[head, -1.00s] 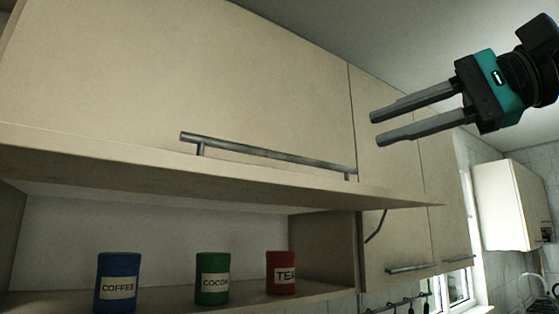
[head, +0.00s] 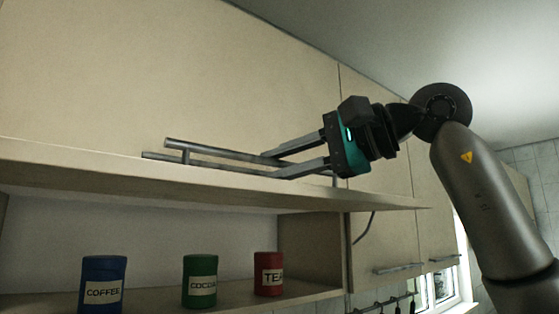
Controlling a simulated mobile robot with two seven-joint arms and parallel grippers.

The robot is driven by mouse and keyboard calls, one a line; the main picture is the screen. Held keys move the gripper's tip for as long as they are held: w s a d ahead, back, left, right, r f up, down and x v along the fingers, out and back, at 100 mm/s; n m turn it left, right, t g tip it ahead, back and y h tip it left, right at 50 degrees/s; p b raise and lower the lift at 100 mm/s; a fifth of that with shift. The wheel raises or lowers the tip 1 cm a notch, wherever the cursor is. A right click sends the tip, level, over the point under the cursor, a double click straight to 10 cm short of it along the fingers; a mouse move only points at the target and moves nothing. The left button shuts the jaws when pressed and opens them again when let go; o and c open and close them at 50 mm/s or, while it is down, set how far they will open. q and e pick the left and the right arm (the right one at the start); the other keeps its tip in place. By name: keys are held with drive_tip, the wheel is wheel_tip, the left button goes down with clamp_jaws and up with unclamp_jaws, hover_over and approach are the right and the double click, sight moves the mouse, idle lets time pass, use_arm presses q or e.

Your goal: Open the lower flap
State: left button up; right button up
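The lower flap (head: 90,165) is a pale panel standing out about level above an open shelf compartment, seen nearly edge-on. A grey bar handle (head: 210,150) stands on posts above its front edge. A second grey bar (head: 155,156) shows just below the first; I cannot tell which panel it belongs to. My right gripper (head: 270,164) reaches in from the right. Its two fingers are apart, with tips at the right part of the handle. The fingers cover some of the bar, and contact cannot be told. My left gripper is not in view.
A large upper cabinet front (head: 180,70) rises behind the flap. Blue coffee (head: 103,270), green cocoa (head: 199,270) and red tea (head: 268,262) canisters stand on the shelf below. More cupboards with handles (head: 400,268) and a window (head: 445,288) are at right.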

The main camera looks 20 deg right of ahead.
clamp_jaws()
idle(1.5)
